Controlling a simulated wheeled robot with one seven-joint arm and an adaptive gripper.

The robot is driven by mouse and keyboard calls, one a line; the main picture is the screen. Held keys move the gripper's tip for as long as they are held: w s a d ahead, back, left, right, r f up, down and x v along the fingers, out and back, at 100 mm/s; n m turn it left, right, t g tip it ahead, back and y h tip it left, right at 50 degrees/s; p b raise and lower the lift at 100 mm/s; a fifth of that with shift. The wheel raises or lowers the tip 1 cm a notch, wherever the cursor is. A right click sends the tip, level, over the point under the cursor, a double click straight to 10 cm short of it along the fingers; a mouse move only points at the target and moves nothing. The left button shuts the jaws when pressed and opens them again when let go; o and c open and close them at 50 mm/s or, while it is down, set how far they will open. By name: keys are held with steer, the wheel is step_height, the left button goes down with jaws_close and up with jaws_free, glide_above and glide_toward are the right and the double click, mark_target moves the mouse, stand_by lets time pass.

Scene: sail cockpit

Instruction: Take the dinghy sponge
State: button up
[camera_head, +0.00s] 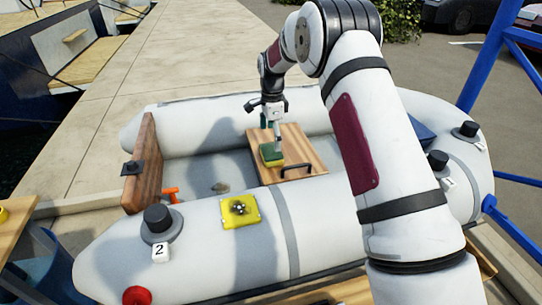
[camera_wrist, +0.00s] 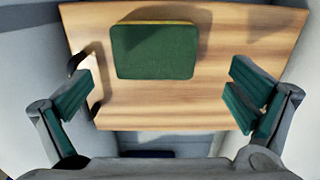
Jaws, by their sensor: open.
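The dinghy sponge (camera_head: 271,155) is a small block with a green top and a yellow lower layer. It lies on the wooden thwart (camera_head: 308,150) inside the grey inflatable dinghy. In the wrist view the sponge (camera_wrist: 154,52) lies flat on the wood, ahead of the fingertips and a little left of the middle between them. My gripper (camera_head: 268,128) is above the thwart, close to the sponge. In the wrist view its green-padded fingers (camera_wrist: 160,92) are wide apart with nothing between them. I cannot tell the exact height of the fingers over the wood.
A black handle (camera_head: 295,170) is fixed on the thwart beside the sponge. The dinghy's near tube (camera_head: 200,255) carries a yellow plate (camera_head: 240,211) and a black knob (camera_head: 157,219). A wooden transom (camera_head: 139,165) stands at the left, with an orange item (camera_head: 171,194) near it.

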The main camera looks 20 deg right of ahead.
mark_target(271, 150)
steer(key=f, duration=0.1)
steer(key=f+b, duration=0.1)
steer(key=f, duration=0.3)
steer(key=shift+s+a+f, duration=0.1)
steer(key=shift+s+a, duration=0.15)
steer(key=shift+s, duration=0.1)
steer(key=c, duration=0.7)
